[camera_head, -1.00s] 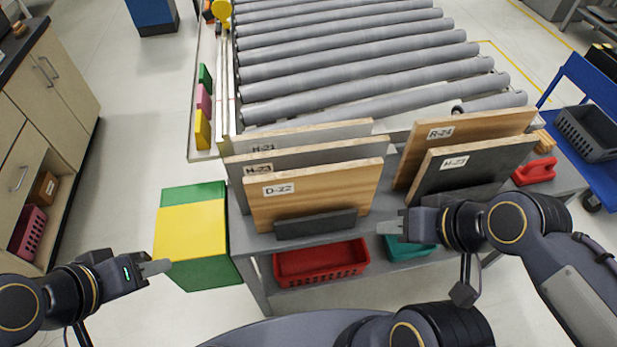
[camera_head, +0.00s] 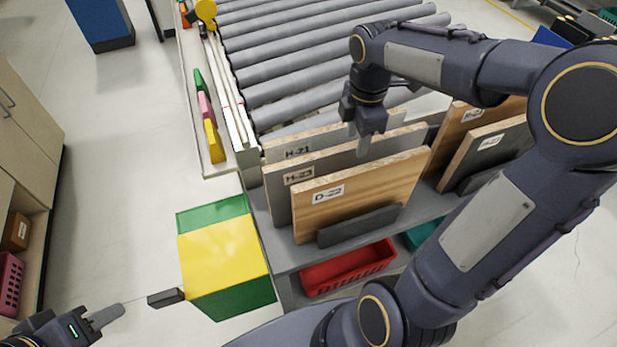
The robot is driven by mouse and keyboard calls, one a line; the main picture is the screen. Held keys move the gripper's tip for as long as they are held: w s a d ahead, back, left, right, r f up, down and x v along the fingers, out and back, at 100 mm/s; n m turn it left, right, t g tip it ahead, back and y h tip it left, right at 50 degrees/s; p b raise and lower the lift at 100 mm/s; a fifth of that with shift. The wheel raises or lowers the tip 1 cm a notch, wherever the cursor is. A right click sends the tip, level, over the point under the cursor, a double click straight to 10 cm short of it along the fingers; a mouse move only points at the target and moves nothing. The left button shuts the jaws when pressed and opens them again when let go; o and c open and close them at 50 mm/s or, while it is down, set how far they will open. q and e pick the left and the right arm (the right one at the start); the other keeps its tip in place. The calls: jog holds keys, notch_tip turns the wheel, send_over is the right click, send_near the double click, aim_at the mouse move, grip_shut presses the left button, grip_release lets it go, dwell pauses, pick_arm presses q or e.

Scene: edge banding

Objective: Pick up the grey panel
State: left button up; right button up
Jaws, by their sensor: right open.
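Two grey-faced panels with light wood edges stand upright at the back of the left rack: H-21 (camera_head: 288,154) and, in front of it, H-23 (camera_head: 282,198). The wood-coloured panel D-22 (camera_head: 360,197) stands before them and hides much of their faces. My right gripper (camera_head: 362,146) points down above the two grey panels, with a fingertip around the level of their top edges. It is open. Whether a panel edge lies between its fingers, I cannot tell. My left gripper (camera_head: 106,317) is low at the left, away from the rack; its jaw opening does not show clearly.
Panels R-24 (camera_head: 474,113) and a dark one (camera_head: 487,152) stand at the right, partly behind my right arm. A roller conveyor (camera_head: 290,75) lies behind. A yellow-green box (camera_head: 222,255) stands left of the rack. A red bin (camera_head: 345,268) sits below.

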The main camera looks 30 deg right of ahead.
aim_at(349, 158)
jog(key=shift+w+a+f+n, duration=0.1)
jog(key=shift+w+f+n, duration=0.5)
jog(key=shift+w, duration=0.15)
notch_tip(349, 158, down, 8)
jog(key=shift+s+r+p, duration=0.15)
jog(key=shift+r+p, duration=0.1)
jog(key=shift+p, duration=0.1)
grip_shut()
jog(key=shift+r, duration=0.15)
dwell(0.6)
